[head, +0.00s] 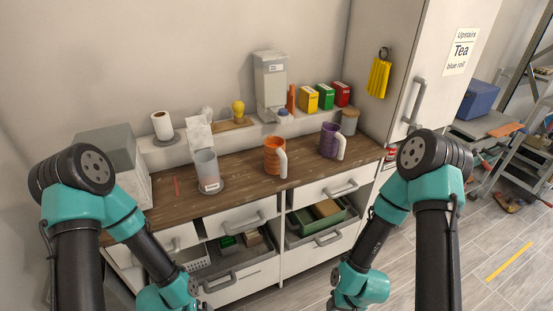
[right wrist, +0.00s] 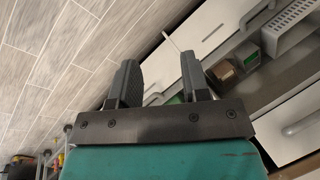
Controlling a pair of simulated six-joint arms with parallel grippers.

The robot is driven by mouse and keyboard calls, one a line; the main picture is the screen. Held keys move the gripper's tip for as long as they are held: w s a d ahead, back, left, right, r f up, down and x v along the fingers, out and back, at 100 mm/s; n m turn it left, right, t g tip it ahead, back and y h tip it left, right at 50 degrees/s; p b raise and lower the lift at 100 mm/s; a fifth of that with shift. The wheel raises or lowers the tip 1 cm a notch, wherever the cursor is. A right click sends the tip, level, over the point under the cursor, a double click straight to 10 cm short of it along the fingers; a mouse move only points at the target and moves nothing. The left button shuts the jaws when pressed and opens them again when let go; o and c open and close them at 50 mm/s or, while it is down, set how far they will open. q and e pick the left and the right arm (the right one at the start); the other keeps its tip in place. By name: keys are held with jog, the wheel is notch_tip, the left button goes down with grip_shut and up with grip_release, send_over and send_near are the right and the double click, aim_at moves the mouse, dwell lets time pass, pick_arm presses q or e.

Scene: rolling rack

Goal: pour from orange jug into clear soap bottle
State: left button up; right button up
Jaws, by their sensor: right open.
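The orange jug (head: 272,157) stands upright on the wooden counter, with a white handle on its right side. A clear container with a white label (head: 207,168), which looks like the soap bottle, stands upright on a grey round base to the left of the jug. My right gripper (right wrist: 158,78) is open and empty in the right wrist view, with floor and drawer fronts behind it; it is low in front of the cabinet, away from both objects. My left arm reaches down at the lower left of the head view, and its gripper is out of frame.
A purple jug (head: 330,141) stands right of the orange one. Boxes, a dispenser (head: 270,80) and a paper roll (head: 162,126) line the back shelf. Drawers stand open below the counter (head: 238,182).

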jog(key=o, duration=1.1)
